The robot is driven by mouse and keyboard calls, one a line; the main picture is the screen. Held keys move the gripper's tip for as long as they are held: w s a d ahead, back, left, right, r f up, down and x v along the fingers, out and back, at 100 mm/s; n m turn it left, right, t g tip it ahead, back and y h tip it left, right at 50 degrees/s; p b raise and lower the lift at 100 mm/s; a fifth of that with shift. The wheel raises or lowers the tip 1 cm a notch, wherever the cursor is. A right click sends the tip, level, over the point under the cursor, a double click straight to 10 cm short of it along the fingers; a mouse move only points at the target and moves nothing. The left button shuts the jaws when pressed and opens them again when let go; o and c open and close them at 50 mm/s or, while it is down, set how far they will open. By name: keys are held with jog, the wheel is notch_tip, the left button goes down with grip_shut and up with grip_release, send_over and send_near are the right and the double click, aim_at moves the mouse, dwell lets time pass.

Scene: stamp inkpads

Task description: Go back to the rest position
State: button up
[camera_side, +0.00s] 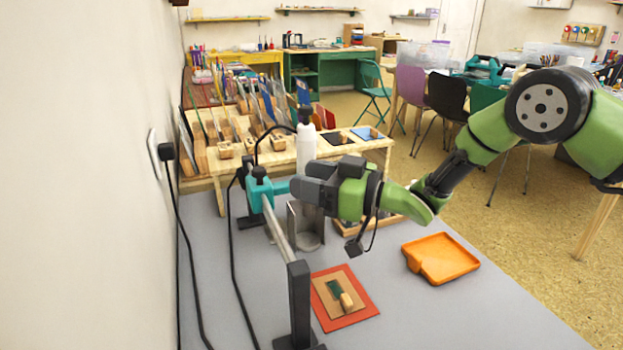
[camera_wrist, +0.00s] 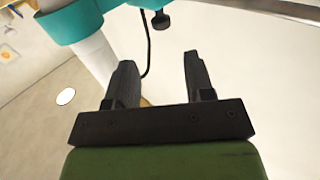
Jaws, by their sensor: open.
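My gripper (camera_side: 304,187) is raised above the grey table (camera_side: 420,315), near the teal clamp (camera_side: 262,188) of a stand. In the wrist view my gripper (camera_wrist: 160,78) shows two dark fingers spread apart with nothing between them. A small stamp (camera_side: 346,300) with a pale handle and dark green part lies on a brown pad on a red-orange mat (camera_side: 367,309), below and apart from my gripper. In the wrist view part of the teal clamp (camera_wrist: 75,20) and a white rod lie beyond the fingers.
A grey metal holder (camera_side: 308,235) stands behind the clamp, with a white bottle (camera_side: 306,150) farther back. An orange tray (camera_side: 441,258) lies at right. A black post (camera_side: 299,300) and cables are close by; the front right is clear.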

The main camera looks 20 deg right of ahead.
dwell(0.4)
jog(key=d+r+m+t+h, duration=0.2)
jog(key=d+r+m+h, duration=0.2)
jog(key=d+r+h, duration=0.45)
jog(key=s+d+r+m+g+h, duration=0.2)
jog(key=s+d+r+m, duration=0.2)
jog(key=s+d+r, duration=0.25)
jog(key=s+d+f+m+g, duration=0.1)
jog(key=s+m+g, duration=0.4)
jog(key=s, duration=2)
jog(key=shift+s+d+f+g, duration=0.2)
jog(key=shift+d+g, duration=0.1)
jog(key=shift+d, duration=0.35)
